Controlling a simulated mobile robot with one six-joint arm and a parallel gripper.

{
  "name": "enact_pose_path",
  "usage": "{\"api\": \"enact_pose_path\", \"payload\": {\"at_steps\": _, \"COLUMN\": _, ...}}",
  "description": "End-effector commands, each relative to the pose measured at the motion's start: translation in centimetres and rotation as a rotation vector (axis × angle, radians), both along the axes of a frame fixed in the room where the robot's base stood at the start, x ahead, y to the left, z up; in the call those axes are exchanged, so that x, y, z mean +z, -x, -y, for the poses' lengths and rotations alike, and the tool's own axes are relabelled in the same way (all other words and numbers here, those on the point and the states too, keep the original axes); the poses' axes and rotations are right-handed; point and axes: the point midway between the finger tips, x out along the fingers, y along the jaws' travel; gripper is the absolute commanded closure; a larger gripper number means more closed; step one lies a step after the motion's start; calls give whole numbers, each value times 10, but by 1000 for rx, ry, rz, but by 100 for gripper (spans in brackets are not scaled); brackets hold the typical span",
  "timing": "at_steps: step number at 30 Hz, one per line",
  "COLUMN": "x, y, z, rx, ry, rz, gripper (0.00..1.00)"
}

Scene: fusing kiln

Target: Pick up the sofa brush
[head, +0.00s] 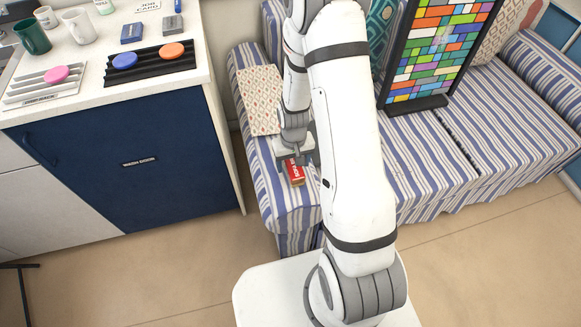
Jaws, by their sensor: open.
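A small red block-like item (296,178) with a pale lettered strip lies on the striped sofa (283,212), near its front left end. Its lettering is too small to read, and I cannot tell whether it is the sofa brush. No other brush shows. My gripper (294,160) points down over the far end of the red item, with its jaws open. Whether the fingers touch the item or stand around it is unclear at this size. My white arm hides the part of the sofa to the right of the item.
A patterned cloth (258,100) lies on the sofa's left arm. A colourful glass panel in a black frame (432,55) stands on the seat. A blue cabinet (130,165) with a white worktop carrying cups and coloured discs is at left.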

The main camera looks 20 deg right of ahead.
Motion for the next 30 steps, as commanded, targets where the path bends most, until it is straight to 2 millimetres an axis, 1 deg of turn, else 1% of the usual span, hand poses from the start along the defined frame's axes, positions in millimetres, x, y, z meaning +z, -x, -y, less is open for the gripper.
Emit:
{"api": "enact_pose_path", "payload": {"at_steps": 1, "x": -7, "y": 0, "z": 0, "rx": 0, "ry": 0, "rz": -2, "gripper": 34}}
{"api": "enact_pose_path", "payload": {"at_steps": 4, "x": -13, "y": 0, "z": 0, "rx": 0, "ry": 0, "rz": 0, "gripper": 34}}
{"api": "enact_pose_path", "payload": {"at_steps": 11, "x": -14, "y": 0, "z": 0, "rx": -1, "ry": 0, "rz": 1, "gripper": 34}}
{"api": "enact_pose_path", "payload": {"at_steps": 27, "x": -14, "y": 0, "z": 1, "rx": -2, "ry": 0, "rz": 1, "gripper": 77}}
{"api": "enact_pose_path", "payload": {"at_steps": 30, "x": -14, "y": 0, "z": 1, "rx": -2, "ry": 0, "rz": 1, "gripper": 83}}
